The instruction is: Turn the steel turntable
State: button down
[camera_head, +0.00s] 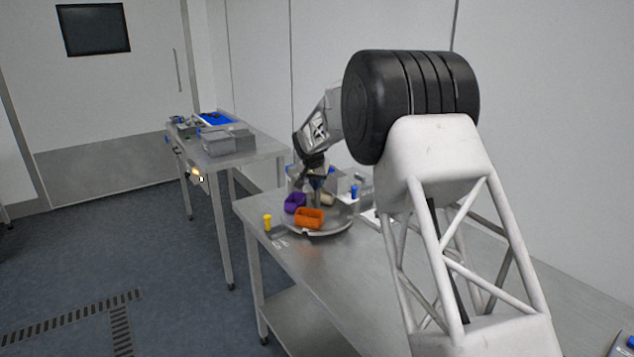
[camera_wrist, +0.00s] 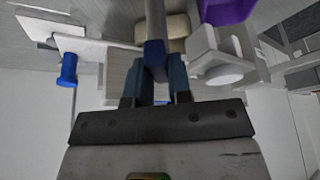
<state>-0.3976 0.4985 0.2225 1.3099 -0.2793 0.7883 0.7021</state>
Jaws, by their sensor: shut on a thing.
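The steel turntable (camera_head: 330,231) is a round disc on the metal table. It carries an orange bin (camera_head: 309,219), a purple bin (camera_head: 294,203) and a cream bin (camera_head: 327,199). My gripper (camera_head: 317,182) reaches down over the turntable from behind. In the wrist view its two blue fingers (camera_wrist: 158,84) are closed on a grey upright post with a blue end (camera_wrist: 155,35), which appears to stand on the turntable. The cream bin (camera_wrist: 178,30) and purple bin (camera_wrist: 228,10) show beyond the post. The post's foot is not clear.
A yellow peg-like item (camera_head: 267,222) stands left of the turntable. A blue-topped item (camera_head: 354,191) stands at its right; white and grey items are behind. The front of the table (camera_head: 325,270) is bare. A second table (camera_head: 262,148) holds grey boxes and a blue tray.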

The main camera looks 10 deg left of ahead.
jog(key=shift+w+a+r+m+g+h, duration=0.1)
jog(key=shift+m+g+h, duration=0.35)
jog(key=shift+m, duration=1.25)
jog(key=shift+m+g+h, duration=0.15)
jog(key=shift+m+h, duration=0.6)
jog(key=shift+m, duration=0.95)
jog(key=shift+w+m+g+h, duration=0.1)
jog(key=shift+m+g+h, duration=0.35)
jog(key=shift+m, duration=1.1)
jog(key=shift+m+g+h, duration=0.25)
jog(key=shift+m+g, duration=0.3)
jog(key=shift+m, duration=1)
jog(key=shift+m+g, duration=0.6)
jog(key=shift+m, duration=0.95)
jog(key=shift+m+g, duration=0.6)
jog(key=shift+m, duration=0.95)
jog(key=shift+w+m+g+y, duration=0.1)
jog(key=shift+m+g+y, duration=0.3)
jog(key=shift+m, duration=1)
jog(key=shift+m+g+y, duration=0.2)
jog(key=shift+m+g, duration=0.4)
jog(key=shift+m, duration=1.1)
jog(key=c, duration=1)
grip_release()
jog(key=shift+c, duration=0.2)
